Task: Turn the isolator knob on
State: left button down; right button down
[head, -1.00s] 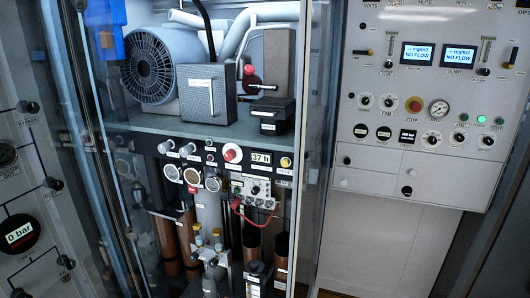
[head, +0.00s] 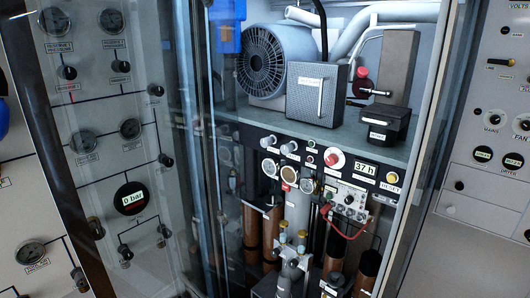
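Neither of my grippers is in view. I cannot read a label that marks the isolator knob. A red round knob (head: 334,158) sits on the black control strip inside the glazed cabinet, left of the "37 h" display (head: 364,168). A red-topped part (head: 362,76) stands by the grey box on the shelf above. On the right panel, a dark knob (head: 493,118) is labelled MAINS. The left panel carries several dark valve knobs, such as one (head: 118,67) near its top. I cannot tell which way any knob is set.
A glass pane and metal frame (head: 196,150) stand between the left panel and the cabinet. A compressor with a round fan grille (head: 262,62) rests on the shelf (head: 255,121). A dark "0 bar" gauge (head: 131,198) is on the left panel. Brown cylinders (head: 252,228) stand below.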

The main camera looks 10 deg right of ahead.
aim_at(332, 160)
jog(key=i+l+u, duration=0.1)
jog(key=l+u, duration=0.3)
jog(key=l, duration=0.35)
jog(key=l+u, duration=0.4)
jog(key=l, duration=0.4)
jog(key=k+l+u, duration=0.1)
jog(key=l+u, duration=0.35)
jog(key=l, duration=0.3)
jog(key=k+l, duration=0.1)
jog(key=l, duration=0.4)
jog(key=k+l, duration=0.1)
jog(key=l, duration=0.4)
jog(key=k+l, duration=0.1)
jog(key=l, duration=0.4)
jog(key=j+z, duration=0.5)
jog(key=j, duration=0.5)
